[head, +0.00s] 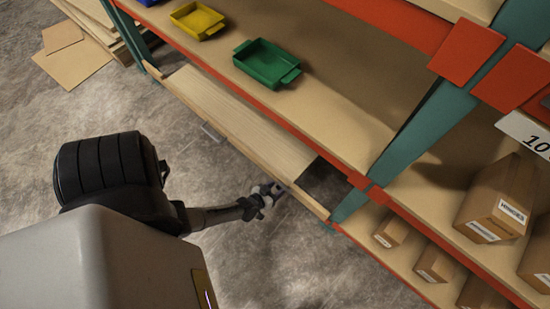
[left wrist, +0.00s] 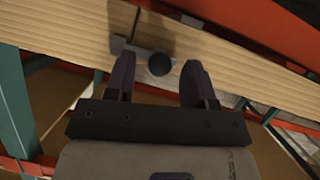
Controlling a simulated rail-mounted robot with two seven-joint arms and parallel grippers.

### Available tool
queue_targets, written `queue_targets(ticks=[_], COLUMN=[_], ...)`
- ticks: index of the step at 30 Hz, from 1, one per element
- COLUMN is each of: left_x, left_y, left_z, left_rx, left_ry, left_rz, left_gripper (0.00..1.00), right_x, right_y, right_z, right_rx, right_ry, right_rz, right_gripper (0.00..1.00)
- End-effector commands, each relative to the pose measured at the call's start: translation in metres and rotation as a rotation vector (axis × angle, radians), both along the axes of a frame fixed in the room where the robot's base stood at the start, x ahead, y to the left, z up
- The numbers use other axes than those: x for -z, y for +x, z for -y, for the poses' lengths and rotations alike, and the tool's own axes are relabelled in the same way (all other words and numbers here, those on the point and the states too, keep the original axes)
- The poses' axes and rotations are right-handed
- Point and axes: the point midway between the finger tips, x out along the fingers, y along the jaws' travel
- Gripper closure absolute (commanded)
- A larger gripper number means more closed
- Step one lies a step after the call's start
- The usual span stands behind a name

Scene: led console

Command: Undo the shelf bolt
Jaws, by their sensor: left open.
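The shelf bolt shows in the left wrist view as a dark round knob (left wrist: 160,64) on a small metal plate, set on a pale wooden board (left wrist: 70,38). My left gripper (left wrist: 159,76) is open, with one finger on each side of the knob. I cannot tell whether either finger touches it. In the head view my left gripper (head: 272,194) is at the right end of a drawer-like wooden shelf (head: 245,125). The bolt is too small or hidden to make out there. My right gripper is not in view.
A green tray (head: 267,64) and a yellow tray (head: 197,20) stand on the rack board above. A teal post (head: 425,125) rises right of my gripper. Cardboard boxes (head: 495,200) sit at right. The floor (head: 110,105) at left is largely clear.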

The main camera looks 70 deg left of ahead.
Motion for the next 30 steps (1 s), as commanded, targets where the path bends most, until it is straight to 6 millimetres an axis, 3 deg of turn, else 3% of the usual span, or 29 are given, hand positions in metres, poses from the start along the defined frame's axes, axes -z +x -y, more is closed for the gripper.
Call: queue_targets(ticks=[4, 19, 30], left_x=[-0.0002, -0.0003, -0.0006], left_y=[0.0001, 0.0000, -0.0058], left_z=[-0.0001, 0.0003, -0.0048], left_rx=[0.000, 0.001, -0.013], left_ry=[0.000, 0.000, 0.001], left_rz=[0.000, 0.001, 0.000], left_gripper=[0.52, 1.00, 1.00], right_x=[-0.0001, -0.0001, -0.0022], right_y=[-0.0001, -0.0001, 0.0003], right_z=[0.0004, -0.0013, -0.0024], right_rx=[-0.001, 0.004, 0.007], right_ry=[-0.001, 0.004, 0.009], right_rz=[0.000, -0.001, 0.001], right_gripper=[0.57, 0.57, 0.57])
